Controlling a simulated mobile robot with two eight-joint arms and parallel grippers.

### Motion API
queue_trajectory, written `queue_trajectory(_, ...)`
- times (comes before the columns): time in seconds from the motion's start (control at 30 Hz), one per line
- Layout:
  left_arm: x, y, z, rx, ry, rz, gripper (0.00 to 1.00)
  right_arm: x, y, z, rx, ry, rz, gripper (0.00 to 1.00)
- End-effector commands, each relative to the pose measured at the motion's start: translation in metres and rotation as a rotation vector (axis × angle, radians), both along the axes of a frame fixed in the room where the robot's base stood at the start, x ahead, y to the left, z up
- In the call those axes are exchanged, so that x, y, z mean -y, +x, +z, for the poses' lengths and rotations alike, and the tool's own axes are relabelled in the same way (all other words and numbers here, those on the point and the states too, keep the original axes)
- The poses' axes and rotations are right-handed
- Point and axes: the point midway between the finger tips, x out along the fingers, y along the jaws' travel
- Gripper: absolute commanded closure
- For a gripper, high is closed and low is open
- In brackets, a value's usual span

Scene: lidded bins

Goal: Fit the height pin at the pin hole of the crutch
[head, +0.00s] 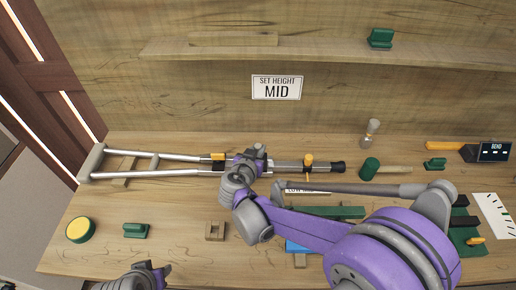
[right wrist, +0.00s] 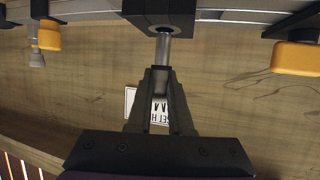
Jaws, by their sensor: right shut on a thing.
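The crutch (head: 180,173) lies along the table, its grey pad at the left and its dark tip at the right. An orange part (head: 218,157) sits on its upper tube. An orange-headed pin (head: 308,160) stands at its lower shaft. My right gripper (head: 258,156) is over the crutch's middle. In the right wrist view my right gripper (right wrist: 163,80) is shut on a short metal rod (right wrist: 163,48) that meets a dark block (right wrist: 160,14). I cannot tell whether this rod is the height pin. The pin hole is not visible. My left gripper (head: 135,278) is low at the left, its fingers unclear.
A sign (head: 277,87) reads "SET HEIGHT MID". A green mallet (head: 370,168) and a tool with a screen (head: 490,151) lie at the right. A yellow button (head: 79,230), a green block (head: 135,230) and a wooden block (head: 215,231) stand at the left front, with bare table between.

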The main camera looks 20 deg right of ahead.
Motion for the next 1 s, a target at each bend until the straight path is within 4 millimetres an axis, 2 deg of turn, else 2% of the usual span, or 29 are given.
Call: queue_trajectory(1.0, 0.000, -0.004, -0.021, -0.008, 0.000, 0.000, 0.60, 0.000, 0.000, -0.026, 0.000, 0.000, 0.000, 1.00)
